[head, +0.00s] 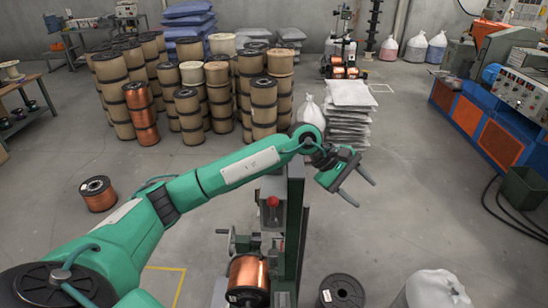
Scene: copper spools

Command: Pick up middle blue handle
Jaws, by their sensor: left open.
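I cannot make out a separate blue handle in the head view. My green left arm reaches in from the lower left across the middle. My left gripper (365,195) is at its end, right of centre, with its two dark fingers apart and nothing between them. It is in the air over bare floor, beside a dark upright post (296,215). A machine with a blue and orange body (462,113) and a control panel (520,88) stands at the far right, well away from the gripper. My right gripper is not in view.
Stacked spools (187,110) fill the back left. A copper spool (97,194) lies on the left floor; another (248,277) sits at the post's foot. A black spool (341,291) and a white sack (433,290) are in front. White bags (348,117) stand behind the gripper. The right-centre floor is free.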

